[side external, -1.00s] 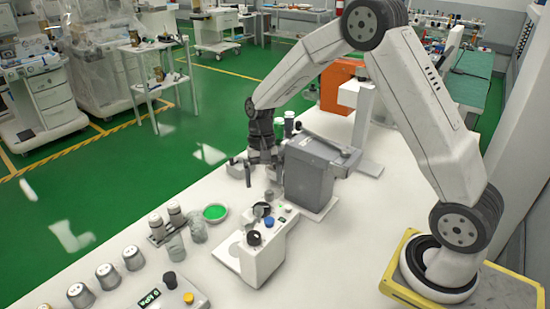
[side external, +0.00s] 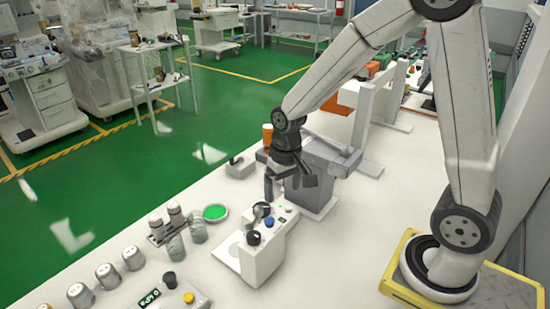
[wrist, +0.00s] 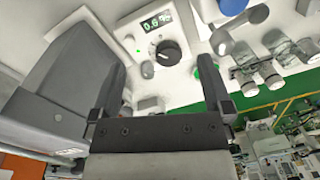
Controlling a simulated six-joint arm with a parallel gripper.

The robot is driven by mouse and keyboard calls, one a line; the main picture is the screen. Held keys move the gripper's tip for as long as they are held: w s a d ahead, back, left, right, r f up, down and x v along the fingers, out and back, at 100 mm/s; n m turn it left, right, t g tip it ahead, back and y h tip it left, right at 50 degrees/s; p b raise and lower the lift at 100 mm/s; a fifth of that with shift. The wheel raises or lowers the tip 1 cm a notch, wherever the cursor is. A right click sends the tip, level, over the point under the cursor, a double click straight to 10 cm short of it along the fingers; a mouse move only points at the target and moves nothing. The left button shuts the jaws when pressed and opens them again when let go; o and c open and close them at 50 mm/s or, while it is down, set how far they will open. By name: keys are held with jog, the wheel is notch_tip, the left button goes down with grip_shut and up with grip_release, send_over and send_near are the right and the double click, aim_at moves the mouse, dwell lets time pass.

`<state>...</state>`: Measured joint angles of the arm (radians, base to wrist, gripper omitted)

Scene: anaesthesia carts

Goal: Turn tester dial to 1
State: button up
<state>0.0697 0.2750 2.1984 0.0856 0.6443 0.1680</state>
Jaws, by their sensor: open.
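In the wrist view a white tester (wrist: 130,30) carries a lit display (wrist: 157,22) that seems to begin with 0.6. Below the display is a round black dial (wrist: 168,52) with pale marks around it. The dial's pointer is too small to read. In the side view a white unit (side external: 262,258) with black knobs and a blue button stands in front of the grey box; I cannot tell for sure that it is the same tester. My gripper (side external: 285,190) is open and empty above the bench beside the grey box. In the wrist view the dial appears between my fingers (wrist: 163,62), apart from them.
The grey box (side external: 315,172) stands close to my gripper. A green dish (side external: 215,212), glass jars (side external: 175,248) and several metal-capped containers (side external: 108,276) are to the left. A small display unit (side external: 172,296) is at the front. Bare bench lies right of the white unit.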

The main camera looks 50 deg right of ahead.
jog(key=s+a+n+t, duration=0.1)
jog(key=s+n+t, duration=0.1)
jog(key=s, duration=0.5)
jog(key=shift+a+r+n+h, duration=0.2)
jog(key=shift+a+n+h, duration=0.1)
jog(key=shift+n, duration=0.4)
jog(key=shift+s, duration=0.1)
jog(key=shift+c, duration=0.2)
dwell(0.7)
jog(key=c, duration=0.4)
jog(key=shift+w, duration=0.2)
jog(key=shift+c, duration=0.9)
jog(key=w+d+f+n, duration=0.1)
jog(key=w+d, duration=0.1)
jog(key=w, duration=0.3)
jog(key=w+d+f+n+g, duration=0.1)
jog(key=w+d, duration=0.2)
jog(key=w, duration=0.2)
jog(key=w+d+f+g, duration=0.1)
jog(key=w+d, duration=0.2)
jog(key=w, duration=0.3)
jog(key=shift+n, duration=0.4)
jog(key=shift+a, duration=0.1)
